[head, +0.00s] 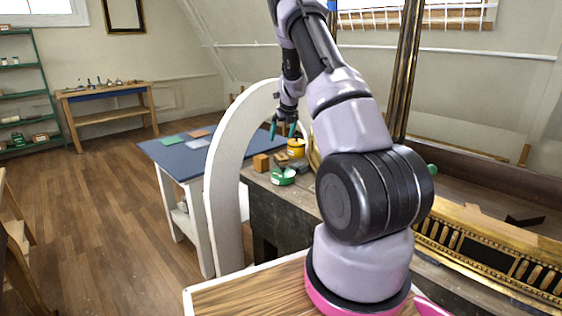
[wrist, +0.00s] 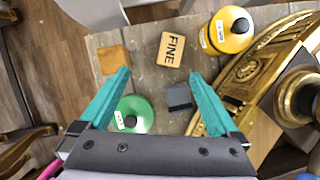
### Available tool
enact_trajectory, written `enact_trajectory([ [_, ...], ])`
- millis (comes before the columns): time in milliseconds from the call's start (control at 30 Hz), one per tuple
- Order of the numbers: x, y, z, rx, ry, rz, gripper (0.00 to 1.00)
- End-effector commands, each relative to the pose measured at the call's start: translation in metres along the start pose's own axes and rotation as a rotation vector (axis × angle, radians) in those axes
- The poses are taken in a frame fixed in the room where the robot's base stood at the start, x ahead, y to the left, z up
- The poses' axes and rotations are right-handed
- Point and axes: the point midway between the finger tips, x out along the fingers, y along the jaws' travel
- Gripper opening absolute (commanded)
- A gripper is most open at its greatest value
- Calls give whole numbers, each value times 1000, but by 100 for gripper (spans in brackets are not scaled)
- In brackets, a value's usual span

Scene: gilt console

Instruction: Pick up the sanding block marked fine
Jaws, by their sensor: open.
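The sanding block marked FINE (wrist: 171,49) is a small tan block lying on the grey wooden bench top, its black lettering facing up in the wrist view. My gripper (wrist: 158,74) is open and empty above the bench, its two teal fingers spread wide. The block shows a little beyond the fingertips, between their lines, and nothing touches it. In the head view my gripper (head: 283,129) hangs over the bench's far end, and I cannot make out the lettering there.
Around it on the bench (wrist: 150,82) are an orange-brown block (wrist: 114,60), a yellow container (wrist: 229,30) with a black knob, a green round container (wrist: 133,113) and a dark grey block (wrist: 179,96). Gilt ornament (wrist: 262,62) stands to the right. A white arch (head: 225,170) stands beside the bench.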

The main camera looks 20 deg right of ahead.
Motion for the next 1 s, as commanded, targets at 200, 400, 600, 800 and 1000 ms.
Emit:
enact_trajectory([
  [200,38,-13,-6,116,17,-24,98],
  [400,70,-15,-7,121,18,-24,98],
  [600,88,-15,-6,119,16,-23,98],
  [800,112,-21,-4,118,17,-24,98],
  [1000,136,-23,-3,117,17,-23,98],
])
